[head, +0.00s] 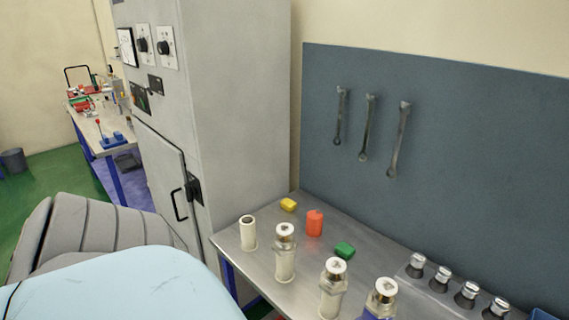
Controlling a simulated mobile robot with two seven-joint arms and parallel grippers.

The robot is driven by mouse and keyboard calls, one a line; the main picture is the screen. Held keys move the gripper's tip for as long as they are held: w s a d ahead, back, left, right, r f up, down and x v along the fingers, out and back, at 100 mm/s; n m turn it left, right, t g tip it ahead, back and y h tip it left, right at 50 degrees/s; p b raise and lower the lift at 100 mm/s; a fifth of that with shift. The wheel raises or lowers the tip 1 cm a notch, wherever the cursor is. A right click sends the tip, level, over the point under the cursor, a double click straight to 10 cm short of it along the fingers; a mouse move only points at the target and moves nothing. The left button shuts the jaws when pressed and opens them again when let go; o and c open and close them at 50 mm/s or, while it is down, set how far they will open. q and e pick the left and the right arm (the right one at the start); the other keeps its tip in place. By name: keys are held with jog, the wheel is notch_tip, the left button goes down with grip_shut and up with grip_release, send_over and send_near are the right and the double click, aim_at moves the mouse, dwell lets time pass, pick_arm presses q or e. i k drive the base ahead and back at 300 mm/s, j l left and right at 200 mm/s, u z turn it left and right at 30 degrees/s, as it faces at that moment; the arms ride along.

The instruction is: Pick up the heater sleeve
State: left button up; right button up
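A short cream cylinder with a dark open top (248,234) stands upright at the left end of the metal table; it looks like the heater sleeve, though no label confirms it. To its right, cream cylinders with metal tops stand in a row along the near side: one (284,255), a second (332,290), and a third with a blue lower part (380,300) cut off by the bottom edge. Neither of my grippers is in view, and nothing is seen touching the open-topped cylinder.
The metal table (318,262) also holds a yellow block (288,205), an orange-red container (314,222) and a green block (344,250). Several metal fittings sit in a rack (440,284) at right. A grey cabinet (235,110) stands left; wrenches hang on the blue-grey panel (470,150).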

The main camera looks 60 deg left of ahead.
aim_at(250, 244)
jog(key=u, duration=2.15)
